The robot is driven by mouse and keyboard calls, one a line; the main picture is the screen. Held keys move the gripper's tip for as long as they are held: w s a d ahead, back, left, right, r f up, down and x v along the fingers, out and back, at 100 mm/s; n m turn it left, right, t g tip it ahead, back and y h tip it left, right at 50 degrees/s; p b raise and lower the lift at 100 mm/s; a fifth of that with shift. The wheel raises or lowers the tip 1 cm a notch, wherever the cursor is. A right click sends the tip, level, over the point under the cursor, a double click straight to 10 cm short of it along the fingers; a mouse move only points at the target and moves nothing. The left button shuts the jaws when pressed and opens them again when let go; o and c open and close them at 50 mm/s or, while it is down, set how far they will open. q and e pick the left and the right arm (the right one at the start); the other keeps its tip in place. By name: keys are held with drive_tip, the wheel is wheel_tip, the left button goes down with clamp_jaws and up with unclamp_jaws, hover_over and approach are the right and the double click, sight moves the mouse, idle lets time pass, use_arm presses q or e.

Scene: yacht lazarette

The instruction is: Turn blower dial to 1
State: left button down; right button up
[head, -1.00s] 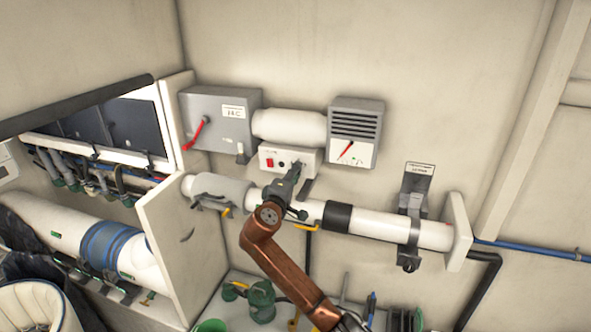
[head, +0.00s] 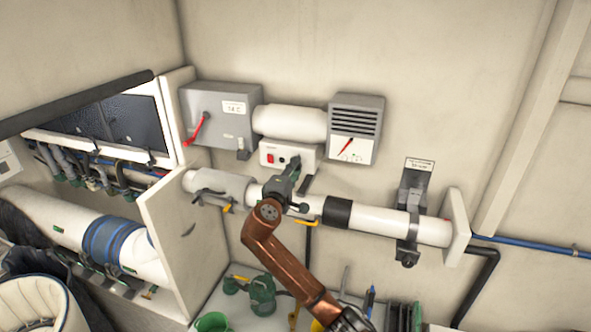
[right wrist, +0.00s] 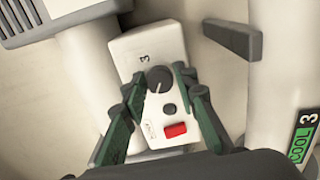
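The blower control box (head: 272,151) is a small white panel on the wall with a red switch (head: 271,158) and a round black knob. The right wrist view shows the box (right wrist: 147,45) close up, with the dark blower dial (right wrist: 159,79) and a red switch (right wrist: 175,130). My right gripper (head: 293,165) is at the panel and hides the dial in the head view. In the right wrist view its two fingers (right wrist: 160,76) lie on both sides of the dial, with no clear gap. The dial's setting is too small to read. My left gripper is not in view.
A white pipe (head: 385,221) with a black collar runs just below the panel, close under my right gripper. A grey box with a red lever (head: 196,129) and a vented unit (head: 356,128) are above. Bare wall lies to the right.

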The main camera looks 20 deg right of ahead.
drive_tip(key=shift+o, duration=1.4)
drive_tip(key=v, duration=1.2)
drive_tip(key=shift+a+f, duration=0.1)
